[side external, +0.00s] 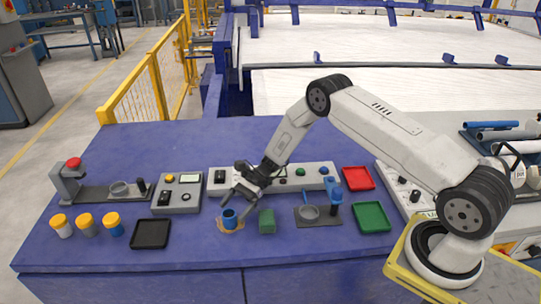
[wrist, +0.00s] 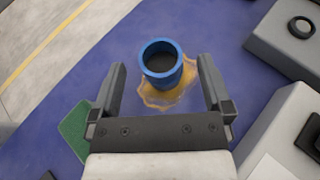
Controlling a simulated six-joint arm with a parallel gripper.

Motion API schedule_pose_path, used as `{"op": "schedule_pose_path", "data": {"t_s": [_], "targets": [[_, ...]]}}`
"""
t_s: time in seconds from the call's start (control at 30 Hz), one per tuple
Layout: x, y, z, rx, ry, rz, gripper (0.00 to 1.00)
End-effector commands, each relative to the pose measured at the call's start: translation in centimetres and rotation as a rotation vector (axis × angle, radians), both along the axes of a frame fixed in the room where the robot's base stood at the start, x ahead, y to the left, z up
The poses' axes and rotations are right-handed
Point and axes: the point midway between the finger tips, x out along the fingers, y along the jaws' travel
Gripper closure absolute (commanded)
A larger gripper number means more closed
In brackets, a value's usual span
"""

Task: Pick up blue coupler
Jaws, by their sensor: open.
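The blue coupler (side external: 229,218) is a short blue ring that stands upright on the blue table. It also shows in the wrist view (wrist: 161,62), with its round opening facing the camera. An irregular orange-yellow patch (wrist: 157,99) lies around its base. My gripper (side external: 237,199) is open and empty, just above the coupler. In the wrist view its two fingers (wrist: 164,80) stand to the left and right of the coupler, with a gap on each side. Whether the fingertips are level with the coupler is hard to tell.
A green block (side external: 267,221) stands just right of the coupler. A black tray (side external: 151,234) and several yellow-capped jars (side external: 87,224) are to the left. A grey control panel (side external: 300,177) lies behind. Red (side external: 358,178) and green (side external: 371,217) trays are at right. Front table edge is clear.

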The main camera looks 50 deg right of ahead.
Motion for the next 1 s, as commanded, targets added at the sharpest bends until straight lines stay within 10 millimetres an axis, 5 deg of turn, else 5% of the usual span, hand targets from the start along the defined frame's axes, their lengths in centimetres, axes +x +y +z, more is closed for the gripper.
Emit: {"op": "schedule_pose_path", "data": {"t_s": [0.4,0.97,1.0], "targets": [[0.0,4.0,-1.7,-0.001,0.001,0.002,0.00],[0.1,4.2,-1.8,-0.001,0.000,0.000,0.00],[0.1,4.2,-1.8,-0.001,0.000,0.000,0.10]]}}
